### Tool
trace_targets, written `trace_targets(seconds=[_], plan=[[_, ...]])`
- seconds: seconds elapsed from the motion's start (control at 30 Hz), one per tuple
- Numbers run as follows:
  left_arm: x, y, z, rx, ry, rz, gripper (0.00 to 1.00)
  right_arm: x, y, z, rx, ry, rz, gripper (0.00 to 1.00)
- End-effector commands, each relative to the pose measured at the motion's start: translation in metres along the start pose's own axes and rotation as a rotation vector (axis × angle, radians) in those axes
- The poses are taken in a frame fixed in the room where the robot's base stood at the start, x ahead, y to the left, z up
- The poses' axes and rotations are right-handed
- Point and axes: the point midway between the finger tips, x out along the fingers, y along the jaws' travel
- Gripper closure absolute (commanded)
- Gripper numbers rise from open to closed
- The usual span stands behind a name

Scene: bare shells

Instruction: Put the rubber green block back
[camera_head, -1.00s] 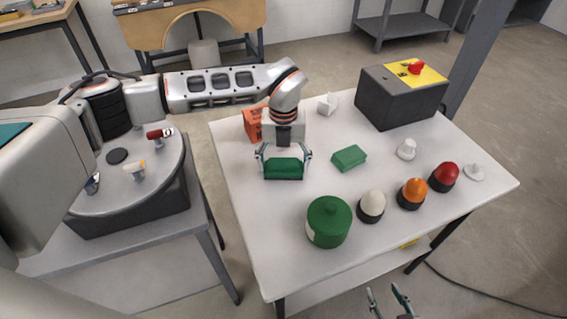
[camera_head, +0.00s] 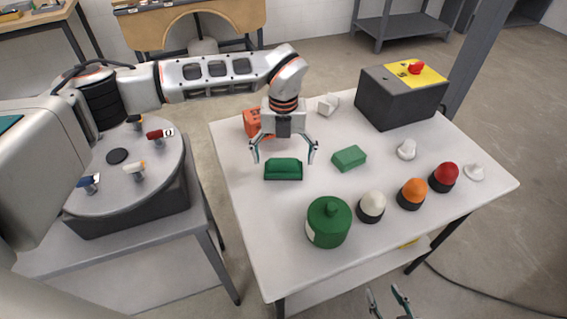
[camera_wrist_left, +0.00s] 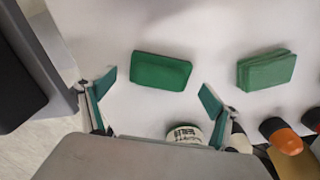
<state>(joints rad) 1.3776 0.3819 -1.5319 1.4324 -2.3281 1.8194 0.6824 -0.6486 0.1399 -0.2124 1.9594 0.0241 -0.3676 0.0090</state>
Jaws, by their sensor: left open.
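A dark green block (camera_head: 283,171) with a narrower raised top lies on the white table; it also shows in the left wrist view (camera_wrist_left: 161,72). A lighter green block (camera_head: 349,158) lies to its right and looks layered in the left wrist view (camera_wrist_left: 266,70). I cannot tell which is rubber. My left gripper (camera_head: 284,151) is open and empty above the dark block, fingers spread wider than it; the fingertips also show in the left wrist view (camera_wrist_left: 157,88). My right gripper (camera_head: 388,300) is at the bottom edge, beside the table, fingers apart and empty.
A green round canister (camera_head: 328,222), white (camera_head: 372,206), orange (camera_head: 412,193) and red (camera_head: 444,177) domes line the front. An orange object (camera_head: 256,122) stands behind my left gripper. A dark box with a red button (camera_head: 398,98) stands at the back right.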

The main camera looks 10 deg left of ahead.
Motion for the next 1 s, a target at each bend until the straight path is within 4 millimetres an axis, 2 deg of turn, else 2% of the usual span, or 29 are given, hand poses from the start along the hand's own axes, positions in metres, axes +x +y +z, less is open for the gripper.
trace_targets(seconds=[0.03,0.2,0.43,0.6,1.0], plan=[[-0.013,0.000,0.002,0.001,-0.006,-0.001,0.11,0.000,0.000,0.000,0.000,0.000,0.000,0.60],[-0.048,0.000,0.001,0.000,-0.004,-0.001,0.11,0.001,0.000,0.001,0.000,0.000,0.000,0.60],[-0.082,0.000,0.001,0.001,-0.003,0.000,0.11,0.001,-0.001,0.002,0.001,0.000,0.000,0.60],[-0.091,0.000,0.000,0.001,0.000,0.001,0.11,0.001,0.000,0.001,0.001,0.002,0.000,0.60],[-0.092,0.000,0.000,0.001,0.000,0.000,0.11,0.001,0.000,0.000,0.001,0.003,0.000,0.60]])
